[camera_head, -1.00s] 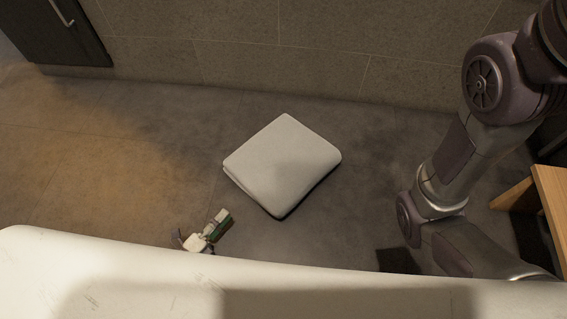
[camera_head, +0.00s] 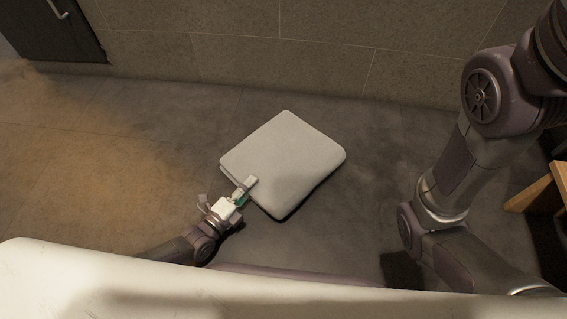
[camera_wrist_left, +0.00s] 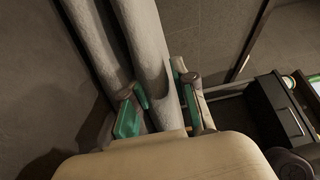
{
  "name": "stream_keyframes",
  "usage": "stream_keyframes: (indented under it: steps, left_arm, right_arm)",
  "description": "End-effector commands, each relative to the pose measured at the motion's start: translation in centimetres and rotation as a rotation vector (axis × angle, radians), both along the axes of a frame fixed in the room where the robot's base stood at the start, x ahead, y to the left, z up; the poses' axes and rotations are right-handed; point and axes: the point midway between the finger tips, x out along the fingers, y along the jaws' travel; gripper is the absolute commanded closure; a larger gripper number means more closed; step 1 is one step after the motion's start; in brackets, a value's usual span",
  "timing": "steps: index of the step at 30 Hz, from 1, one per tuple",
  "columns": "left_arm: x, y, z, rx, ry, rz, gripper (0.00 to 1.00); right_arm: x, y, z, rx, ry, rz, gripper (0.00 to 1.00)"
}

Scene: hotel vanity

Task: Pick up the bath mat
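The bath mat (camera_head: 285,155) is a pale, folded, thick square lying on the dark floor in the middle of the head view. My left gripper (camera_head: 243,191) is at its lower-left edge, with one finger over the top surface. In the left wrist view the mat (camera_wrist_left: 150,50) shows as two thick folded layers edge-on. The left gripper's fingers (camera_wrist_left: 163,108) stand apart on either side of one layer; firm contact is not clear. My right arm shows at the right of the head view, but its gripper is out of view.
A tiled wall (camera_head: 320,60) runs behind the mat. A dark cabinet (camera_head: 45,30) stands at the upper left and wooden furniture (camera_head: 545,190) at the right edge. The floor (camera_head: 110,170) around the mat is clear.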

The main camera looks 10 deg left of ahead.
Motion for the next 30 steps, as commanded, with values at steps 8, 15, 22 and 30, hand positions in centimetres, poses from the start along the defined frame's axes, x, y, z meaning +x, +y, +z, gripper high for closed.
stream_keyframes:
  steps: [8, 15, 22, 30]
  left_arm:
    - [0.04, -0.05, 0.04, 0.001, 0.001, 0.0, 0.83]
    - [0.02, -0.04, 0.03, 0.001, 0.001, 0.0, 1.0]
    - [0.09, -0.06, 0.2, -0.002, -0.003, 0.0, 1.0]
    - [0.31, 0.12, 0.77, -0.001, -0.003, 0.0, 1.0]
  right_arm:
    - [0.01, 0.0, 0.04, 0.0, 0.0, 0.0, 0.0]
    - [0.02, 0.0, 0.04, 0.0, 0.0, 0.0, 0.0]
    - [0.03, 0.0, 0.05, 0.0, 0.001, 0.0, 0.0]
    - [0.05, 0.0, 0.57, 0.0, 0.001, 0.0, 0.0]
